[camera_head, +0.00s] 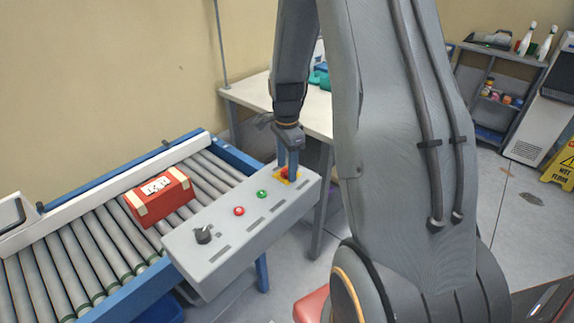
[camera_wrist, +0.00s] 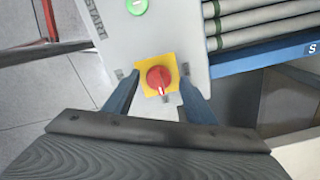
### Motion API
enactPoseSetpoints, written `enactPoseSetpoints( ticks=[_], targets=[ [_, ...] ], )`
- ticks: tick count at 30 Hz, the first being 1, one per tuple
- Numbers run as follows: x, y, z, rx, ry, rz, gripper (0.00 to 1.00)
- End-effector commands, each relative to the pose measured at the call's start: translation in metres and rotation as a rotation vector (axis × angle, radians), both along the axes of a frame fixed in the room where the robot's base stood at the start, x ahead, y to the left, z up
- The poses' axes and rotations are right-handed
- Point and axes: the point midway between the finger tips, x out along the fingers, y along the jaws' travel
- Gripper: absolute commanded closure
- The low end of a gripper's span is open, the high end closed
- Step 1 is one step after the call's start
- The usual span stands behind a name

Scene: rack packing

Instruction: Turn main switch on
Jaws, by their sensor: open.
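The main switch (camera_wrist: 159,79) is a red rotary knob on a yellow square plate at one end of the grey control box (camera_head: 222,230). In the wrist view a pale mark shows on the knob's lower part. In the head view the switch (camera_head: 285,171) is partly hidden by my fingers. My gripper (camera_head: 288,167) points down at the switch from above. In the wrist view its two blue fingers (camera_wrist: 158,90) stand apart, one on each side of the yellow plate, with the knob between them. I cannot tell whether either finger touches the knob.
The box also carries a green button (camera_head: 262,194), a red button (camera_head: 239,211) and a black knob (camera_head: 203,235). A red package (camera_head: 160,196) lies on the roller conveyor (camera_head: 95,258) beside the box. A pale table (camera_head: 252,96) stands behind.

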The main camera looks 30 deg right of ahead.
Motion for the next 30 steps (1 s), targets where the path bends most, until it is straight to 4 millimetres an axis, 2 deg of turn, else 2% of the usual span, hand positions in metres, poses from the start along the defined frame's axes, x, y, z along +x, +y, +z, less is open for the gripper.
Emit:
enactPoseSetpoints(
  ticks=[5, 18, 23, 30],
  targets=[
    [0.001, 0.000, 0.008, -0.001, -0.002, 0.000, 0.49],
    [0.001, 0.000, 0.068, -0.001, -0.002, 0.000, 0.49],
    [0.001, 0.000, 0.077, 0.000, 0.000, 0.000, 0.49],
    [0.001, 0.000, 0.078, 0.000, 0.000, 0.000, 0.49]
  ],
)
